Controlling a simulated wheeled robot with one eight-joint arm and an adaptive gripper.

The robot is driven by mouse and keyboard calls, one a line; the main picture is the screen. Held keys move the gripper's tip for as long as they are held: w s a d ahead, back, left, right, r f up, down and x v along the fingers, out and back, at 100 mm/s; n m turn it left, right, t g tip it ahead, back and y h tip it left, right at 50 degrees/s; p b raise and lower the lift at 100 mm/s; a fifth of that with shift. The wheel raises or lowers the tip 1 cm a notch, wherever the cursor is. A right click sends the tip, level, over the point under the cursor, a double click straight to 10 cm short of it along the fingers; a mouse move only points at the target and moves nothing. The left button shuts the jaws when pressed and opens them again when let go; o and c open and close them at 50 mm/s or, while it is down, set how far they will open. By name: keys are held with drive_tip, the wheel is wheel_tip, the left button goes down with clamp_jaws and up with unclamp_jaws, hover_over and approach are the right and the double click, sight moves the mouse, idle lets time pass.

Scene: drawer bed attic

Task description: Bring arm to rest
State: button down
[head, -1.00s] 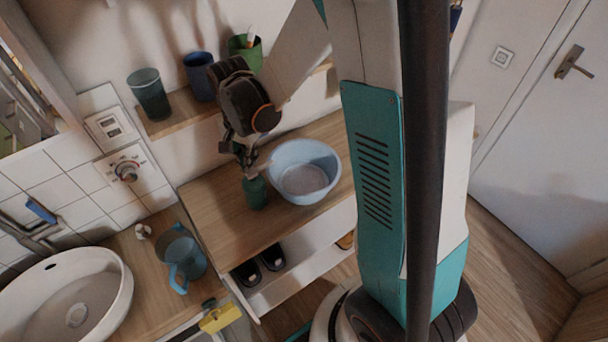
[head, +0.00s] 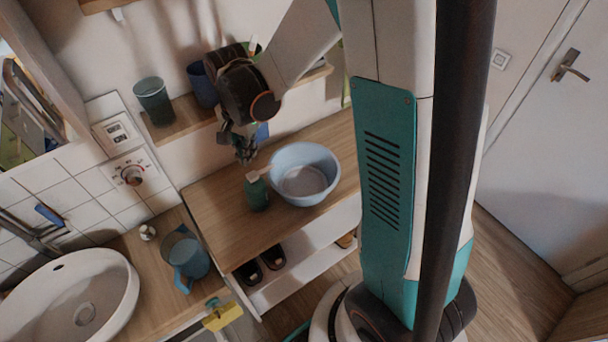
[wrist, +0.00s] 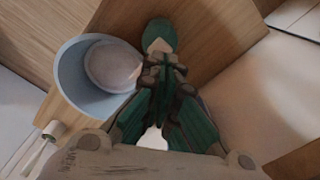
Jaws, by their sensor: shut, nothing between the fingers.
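My gripper (head: 246,156) hangs above the wooden shelf top (head: 222,221), with its fingers pointing down. It is shut and empty. In the wrist view my gripper (wrist: 163,68) shows its fingers together, close in the picture to a green bottle (wrist: 160,36). In the head view the green bottle (head: 257,194) with a pale top stands upright on the shelf top, below my gripper and apart from it. A light blue bowl (head: 306,172) sits to the right of the bottle; the bowl also shows in the wrist view (wrist: 72,75).
Dark cups, one a green tumbler (head: 153,101), stand on a small wall shelf (head: 185,121) behind my gripper. A blue mug (head: 187,259) and a white basin (head: 62,292) are at lower left. Dark shoes (head: 261,268) lie under the shelf top. A door (head: 545,130) is at right.

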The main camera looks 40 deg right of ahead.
drive_tip(key=shift+r, duration=0.6)
drive_tip(key=s+r+n+t+b, duration=0.3)
drive_tip(key=s+n+b, duration=0.1)
drive_tip(key=s+n, duration=0.2)
drive_tip(key=s+r+n+t+b, duration=0.3)
drive_tip(key=s+n, duration=0.3)
drive_tip(key=s, duration=0.3)
drive_tip(key=shift+r+t+b, duration=0.2)
drive_tip(key=shift+t+b, duration=0.4)
drive_tip(key=shift+b, duration=0.1)
